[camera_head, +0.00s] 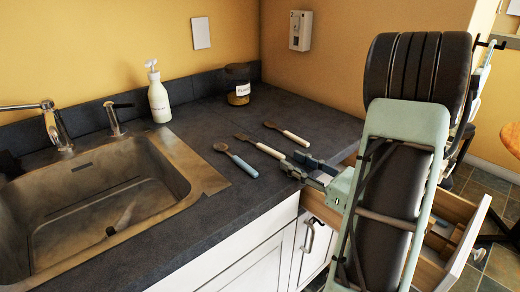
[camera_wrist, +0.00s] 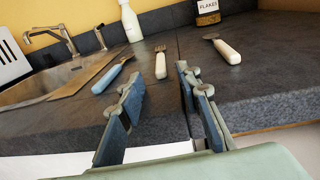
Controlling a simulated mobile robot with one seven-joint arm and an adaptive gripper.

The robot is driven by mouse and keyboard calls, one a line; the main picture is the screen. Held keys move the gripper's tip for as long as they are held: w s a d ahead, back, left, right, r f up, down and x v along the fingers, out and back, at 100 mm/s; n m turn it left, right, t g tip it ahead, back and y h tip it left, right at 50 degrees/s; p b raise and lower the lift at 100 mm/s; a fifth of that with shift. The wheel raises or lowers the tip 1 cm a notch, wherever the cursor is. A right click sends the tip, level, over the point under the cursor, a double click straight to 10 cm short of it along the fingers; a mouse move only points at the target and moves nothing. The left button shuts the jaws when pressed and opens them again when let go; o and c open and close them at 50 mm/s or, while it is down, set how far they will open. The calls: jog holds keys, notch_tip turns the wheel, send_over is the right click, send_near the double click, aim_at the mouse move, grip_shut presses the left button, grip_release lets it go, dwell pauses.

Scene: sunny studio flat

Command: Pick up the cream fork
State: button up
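The cream fork (camera_head: 269,150) lies on the dark counter, between a blue-handled spoon (camera_head: 243,166) and another cream-handled utensil (camera_head: 293,137). In the wrist view the fork (camera_wrist: 160,65) shows its metal tines pointing away and its cream handle toward me. My gripper (camera_head: 302,165) is at the counter's front edge, just short of the fork's handle end. In the wrist view my gripper (camera_wrist: 158,82) is open and empty, with the fork ahead in the gap between its fingers. The fork is not touched.
A sink (camera_head: 90,205) with a faucet (camera_head: 55,125) is at left. A white soap bottle (camera_head: 158,98) and a jar labelled flakes (camera_head: 238,88) stand at the back. An open drawer (camera_head: 462,250) is below my arm at right. The counter around the utensils is clear.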

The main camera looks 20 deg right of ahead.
aim_at(284, 157)
jog(key=x, duration=0.6)
jog(key=shift+w+a, duration=0.15)
jog(key=shift+w, duration=0.2)
jog(key=shift+c, duration=0.7)
grip_shut()
